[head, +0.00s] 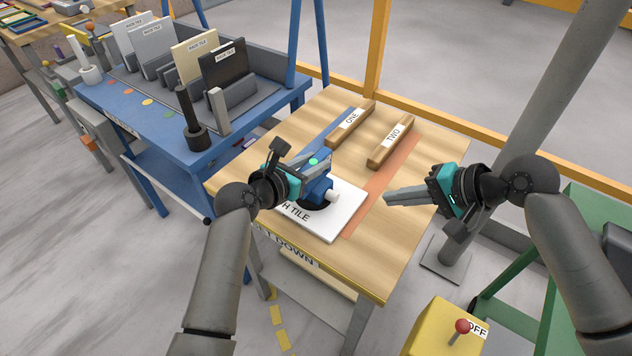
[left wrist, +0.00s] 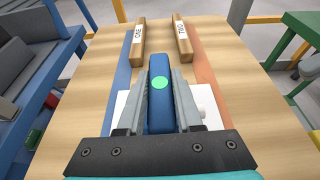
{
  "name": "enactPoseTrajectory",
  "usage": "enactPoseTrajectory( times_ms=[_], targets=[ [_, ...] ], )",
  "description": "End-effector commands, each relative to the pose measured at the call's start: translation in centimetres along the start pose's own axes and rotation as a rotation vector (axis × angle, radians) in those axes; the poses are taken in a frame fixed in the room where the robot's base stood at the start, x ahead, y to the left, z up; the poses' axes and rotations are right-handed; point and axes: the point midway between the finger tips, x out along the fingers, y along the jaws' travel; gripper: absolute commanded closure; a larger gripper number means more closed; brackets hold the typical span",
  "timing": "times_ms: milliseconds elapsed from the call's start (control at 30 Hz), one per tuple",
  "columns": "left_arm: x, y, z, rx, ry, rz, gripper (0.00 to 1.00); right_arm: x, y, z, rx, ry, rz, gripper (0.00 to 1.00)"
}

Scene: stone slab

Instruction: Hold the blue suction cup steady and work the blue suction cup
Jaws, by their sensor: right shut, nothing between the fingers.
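The blue suction cup (head: 318,188) stands on a white tile (head: 345,215) on the wooden table. Its black underside shows at the tile, and a pale knob sticks out to its right. A green dot marks its handle top, clear in the left wrist view (left wrist: 160,112). My left gripper (head: 314,165) is shut on the blue handle, one finger along each side. My right gripper (head: 388,198) is shut and empty, above the table to the right of the cup, apart from it. The tile's lettering is partly hidden by my left gripper; "H TILE" shows.
Wooden bars labelled ONE (head: 350,124) and TWO (head: 390,142) lie at the table's back. A blue bench (head: 160,130) with upright tiles stands left. A yellow box (head: 440,335) with a red-knobbed lever marked OFF stands at front right. A grey post rises behind my right arm.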

Motion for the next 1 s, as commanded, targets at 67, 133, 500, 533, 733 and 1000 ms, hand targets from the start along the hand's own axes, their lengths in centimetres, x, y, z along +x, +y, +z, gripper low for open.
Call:
enactPoseTrajectory(
  times_ms=[67,133,500,533,733,1000],
  targets=[
    [0.0,0.0,0.0,0.000,0.000,0.001,0.55,0.0,0.0,0.0,0.000,0.000,0.000,1.00],
    [0.0,0.0,0.0,0.000,0.000,0.001,0.48,0.0,0.0,0.0,0.000,0.000,0.000,1.00],
    [0.0,0.0,0.0,0.000,0.000,0.001,0.33,0.0,0.0,0.0,0.000,0.000,0.000,1.00],
    [-0.1,0.0,0.0,0.000,0.000,0.001,0.33,0.0,0.0,0.0,0.000,0.000,0.000,1.00],
    [-1.2,0.1,0.0,0.000,-0.001,0.002,0.33,0.0,0.0,0.0,0.000,0.000,0.000,1.00],
    [-5.1,0.1,-0.1,0.000,0.000,0.002,0.33,0.0,0.0,0.0,0.000,0.000,0.000,1.00]
  ],
)
